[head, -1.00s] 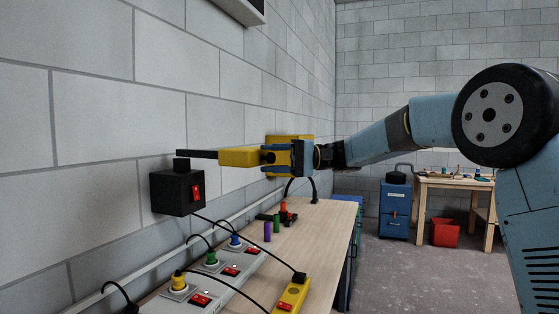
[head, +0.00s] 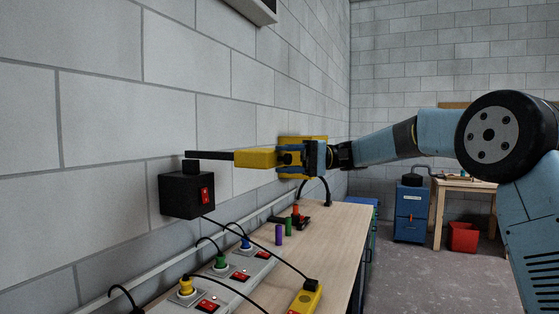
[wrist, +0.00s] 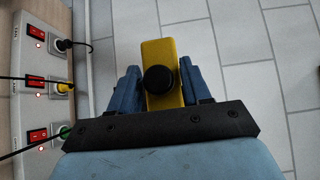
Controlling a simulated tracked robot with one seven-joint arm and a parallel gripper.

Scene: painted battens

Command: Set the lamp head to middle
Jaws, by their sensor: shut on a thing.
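A yellow lamp head (head: 256,159) sits at the right end of that arm, roughly level. My gripper (head: 290,156) is shut on the lamp head, from the right. In the wrist view the blue fingers (wrist: 158,92) stand on either side of the yellow head (wrist: 158,52), with a round black knob (wrist: 159,80) on its face. The gripped part is partly hidden by the fingers.
A yellow panel (head: 318,144) is on the wall behind my gripper. Below is a wooden bench (head: 335,232) with a power strip (head: 205,282), plugs, cables and small coloured pegs (head: 279,234). A blue cabinet (head: 411,213) and red bin (head: 463,237) stand farther back.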

